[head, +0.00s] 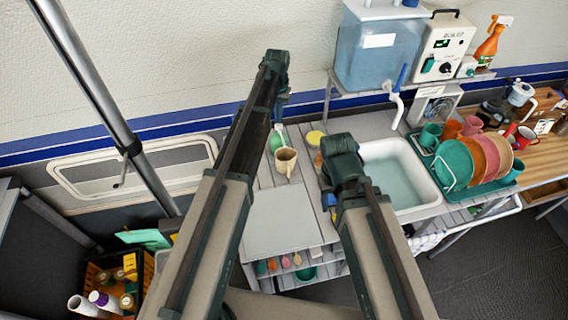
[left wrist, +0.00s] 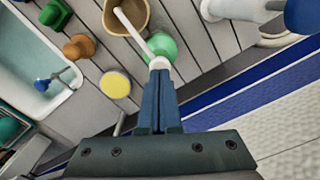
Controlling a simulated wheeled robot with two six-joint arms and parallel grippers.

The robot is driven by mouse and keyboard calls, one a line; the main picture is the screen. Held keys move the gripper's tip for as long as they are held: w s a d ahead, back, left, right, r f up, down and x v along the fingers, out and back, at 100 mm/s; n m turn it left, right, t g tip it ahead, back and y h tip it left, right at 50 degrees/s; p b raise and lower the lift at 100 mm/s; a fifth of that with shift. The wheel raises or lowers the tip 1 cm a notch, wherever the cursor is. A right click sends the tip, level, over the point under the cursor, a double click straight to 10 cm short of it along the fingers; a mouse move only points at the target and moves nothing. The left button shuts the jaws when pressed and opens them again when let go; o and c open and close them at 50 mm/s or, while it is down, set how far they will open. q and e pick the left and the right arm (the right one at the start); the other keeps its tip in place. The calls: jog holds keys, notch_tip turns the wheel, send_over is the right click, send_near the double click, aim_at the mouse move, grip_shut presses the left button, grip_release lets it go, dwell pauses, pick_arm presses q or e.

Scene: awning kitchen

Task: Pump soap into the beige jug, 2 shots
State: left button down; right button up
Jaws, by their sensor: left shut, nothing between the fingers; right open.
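The beige jug (head: 286,161) stands on the grey slatted counter, and part of it shows at the top of the left wrist view (left wrist: 137,14). The green soap bottle (head: 276,138) stands beside it; its white pump head (left wrist: 159,63) has a spout reaching over the jug's mouth. My left gripper (left wrist: 160,72) is shut and empty, with its blue fingertips at the pump head. I cannot tell whether they press on it. My right gripper (head: 330,201) is open in front of the sink's left side, away from the jug.
A round yellow thing (head: 315,137) and a small brown thing (left wrist: 78,47) stand near the jug. The sink (head: 434,188) holds water, with a dish rack (head: 457,191) to its right. A blue water tank (head: 376,62) stands above. The counter's front left is clear.

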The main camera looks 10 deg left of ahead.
pick_arm(q)
jog(key=shift+f+b, duration=1.25)
jog(key=shift+f, duration=0.1)
jog(key=shift+r, duration=0.2)
jog(key=shift+r+p, duration=1.35)
jog(key=shift+p, duration=0.2)
jog(key=shift+f, duration=0.2)
jog(key=shift+f+b, duration=1.25)
jog(key=shift+b, duration=0.2)
jog(key=shift+r, duration=0.15)
jog(key=shift+r+p, duration=1.3)
jog(key=shift+p, duration=0.15)
